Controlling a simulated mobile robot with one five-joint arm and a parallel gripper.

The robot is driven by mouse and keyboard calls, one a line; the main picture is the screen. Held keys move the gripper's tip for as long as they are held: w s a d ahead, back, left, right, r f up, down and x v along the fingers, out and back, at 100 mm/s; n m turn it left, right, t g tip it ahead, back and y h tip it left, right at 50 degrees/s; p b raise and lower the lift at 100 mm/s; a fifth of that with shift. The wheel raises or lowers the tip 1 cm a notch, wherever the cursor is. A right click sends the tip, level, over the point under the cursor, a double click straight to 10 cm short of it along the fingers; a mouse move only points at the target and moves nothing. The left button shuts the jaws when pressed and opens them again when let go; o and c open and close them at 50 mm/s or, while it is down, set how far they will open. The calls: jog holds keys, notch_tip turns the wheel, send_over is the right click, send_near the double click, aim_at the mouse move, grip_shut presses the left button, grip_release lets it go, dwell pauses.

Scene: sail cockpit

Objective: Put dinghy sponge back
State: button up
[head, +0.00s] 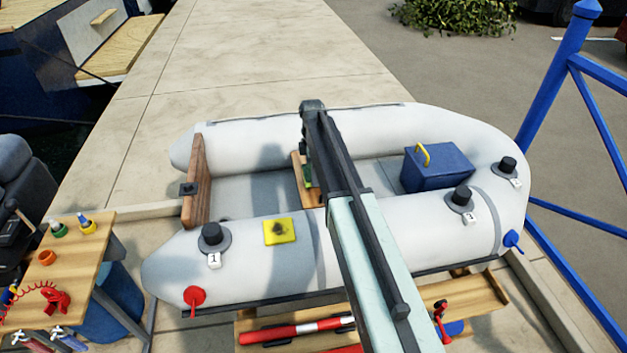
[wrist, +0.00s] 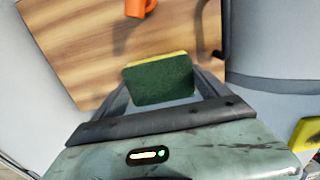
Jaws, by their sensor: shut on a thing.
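The dinghy sponge (wrist: 158,82), dark green with a yellow layer, is gripped between the two fingers of my gripper (wrist: 160,88) in the wrist view. It is over the wooden seat (wrist: 85,45) of the dinghy; whether it touches the seat I cannot tell. In the head view a small green part of the sponge (head: 308,175) shows beside my arm, over the wooden seat (head: 312,198). My arm hides most of the gripper there. The grey inflatable dinghy (head: 335,240) lies across the middle of the view.
An orange object (wrist: 142,8) is on the seat ahead of the sponge. A blue box (head: 437,167) with a yellow handle sits in the dinghy at right. A yellow patch (head: 281,231) is on the near tube. A side table (head: 75,262) stands left; blue railings (head: 570,90) are right.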

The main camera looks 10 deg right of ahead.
notch_tip(320, 180, down, 2)
jog(key=shift+f+b, duration=0.2)
jog(key=shift+b, duration=0.3)
jog(key=shift+r, duration=0.2)
jog(key=shift+f, duration=0.15)
jog(key=o, duration=1)
jog(key=shift+o, duration=0.2)
